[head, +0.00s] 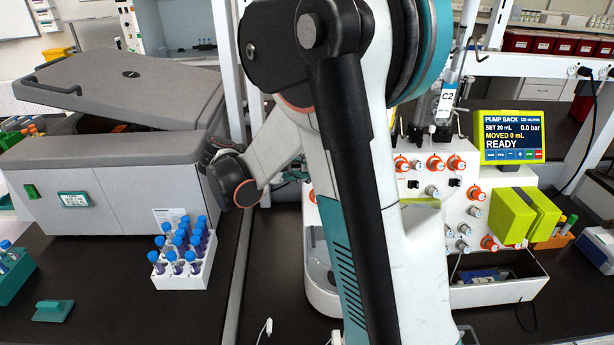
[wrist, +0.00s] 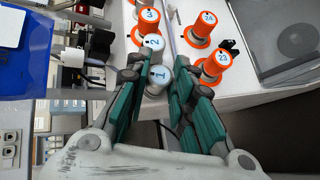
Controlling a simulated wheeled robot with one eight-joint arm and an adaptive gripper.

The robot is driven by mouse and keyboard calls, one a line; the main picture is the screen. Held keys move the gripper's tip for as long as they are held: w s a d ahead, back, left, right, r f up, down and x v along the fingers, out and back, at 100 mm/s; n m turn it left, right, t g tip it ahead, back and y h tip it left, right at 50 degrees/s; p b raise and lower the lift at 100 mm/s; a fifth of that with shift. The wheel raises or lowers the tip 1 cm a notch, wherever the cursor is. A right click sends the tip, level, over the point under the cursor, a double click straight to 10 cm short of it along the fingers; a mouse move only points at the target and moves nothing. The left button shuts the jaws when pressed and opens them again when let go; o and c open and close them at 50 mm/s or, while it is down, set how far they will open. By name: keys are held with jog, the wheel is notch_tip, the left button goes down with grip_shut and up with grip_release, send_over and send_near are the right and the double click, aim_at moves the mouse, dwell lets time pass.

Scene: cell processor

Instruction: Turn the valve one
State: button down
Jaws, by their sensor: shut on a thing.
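Valve one is a grey-white knob (wrist: 160,76) with a blue face marked 1, on the white panel of the cell processor (head: 463,205). In the wrist view, my gripper (wrist: 158,84) has its teal-padded fingers on either side of this knob and is shut on it. The knob's sides are partly covered by the fingers. In the head view, my arm covers this part of the panel, and the knob and most of the gripper are hidden.
A grey knob marked 2 (wrist: 152,43) sits close beside valve one, near the left finger. A yellow-framed screen (head: 510,137) reads READY. A white rack of blue-capped tubes (head: 183,276) stands on the dark bench at left.

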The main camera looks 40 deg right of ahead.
jog(key=n+h+b, duration=0.2)
jog(key=b, duration=0.1)
jog(key=shift+s+a+f+t+h, duration=0.1)
jog(key=shift+f+t+h, duration=0.2)
jog(key=shift+t, duration=0.1)
jog(key=shift+r+n+b, duration=0.1)
jog(key=shift+n+b, duration=0.2)
jog(key=shift+n, duration=0.1)
jog(key=c, duration=1.4)
grip_release()
jog(key=v, duration=1.2)
